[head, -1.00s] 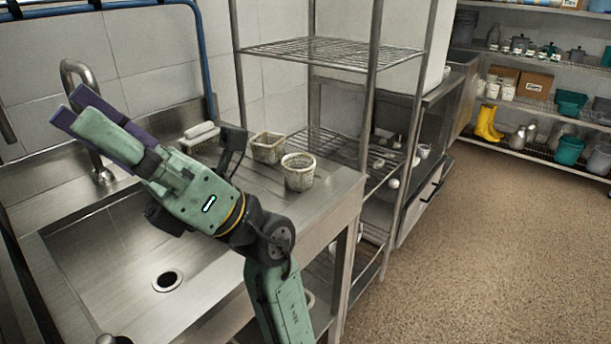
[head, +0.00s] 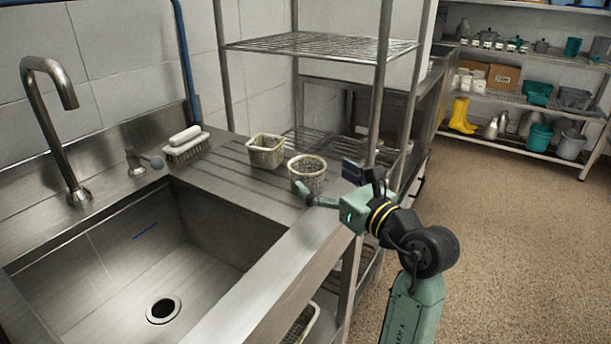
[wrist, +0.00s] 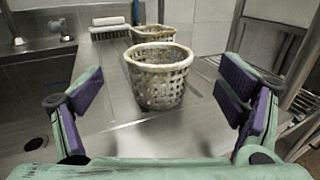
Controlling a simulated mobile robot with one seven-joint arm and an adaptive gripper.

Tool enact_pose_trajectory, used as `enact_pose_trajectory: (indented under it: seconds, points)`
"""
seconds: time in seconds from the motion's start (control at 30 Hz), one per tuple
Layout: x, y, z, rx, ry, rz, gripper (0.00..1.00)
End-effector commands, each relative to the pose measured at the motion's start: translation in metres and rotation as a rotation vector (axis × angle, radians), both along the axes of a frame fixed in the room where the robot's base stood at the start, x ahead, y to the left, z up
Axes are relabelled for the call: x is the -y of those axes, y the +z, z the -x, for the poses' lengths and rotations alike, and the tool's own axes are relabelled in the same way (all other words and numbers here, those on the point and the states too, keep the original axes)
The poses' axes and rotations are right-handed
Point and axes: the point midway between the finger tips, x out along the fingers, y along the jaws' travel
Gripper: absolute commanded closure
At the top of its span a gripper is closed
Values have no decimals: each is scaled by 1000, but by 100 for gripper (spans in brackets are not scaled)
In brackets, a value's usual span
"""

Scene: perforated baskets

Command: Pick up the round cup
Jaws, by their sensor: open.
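The round cup (head: 307,174) is a small perforated basket with a pale rim and dirty, speckled walls. It stands upright on the steel drainboard near its right edge. In the wrist view the round cup (wrist: 158,82) is centred between my fingers and a little beyond them. My gripper (wrist: 160,108) is open and empty, its purple-padded fingers spread wide to the left and right. In the head view my gripper (head: 335,182) is at the cup's right front side, low over the counter edge. Whether a finger touches the cup cannot be told there.
A squarish perforated basket (head: 266,152) stands behind the round cup to the left. A scrubbing brush (head: 186,146) lies farther left. The sink basin (head: 150,250) and tap (head: 55,120) are at left. A wire shelf rack (head: 320,46) stands close behind at right.

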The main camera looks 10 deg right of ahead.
Motion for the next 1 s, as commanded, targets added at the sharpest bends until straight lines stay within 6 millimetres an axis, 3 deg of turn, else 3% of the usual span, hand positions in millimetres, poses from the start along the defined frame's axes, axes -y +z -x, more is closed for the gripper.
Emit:
enact_pose_trajectory:
  seconds: [0.27, 0.57, 0.77, 1.0]
  points:
    - [-9, 1, -18, 0, 3, -1, 12]
    - [-24, -1, -56, 1, 3, -1, 12]
    - [-25, -2, -57, 2, 1, -1, 12]
    - [-25, -2, -57, 2, 1, -1, 26]
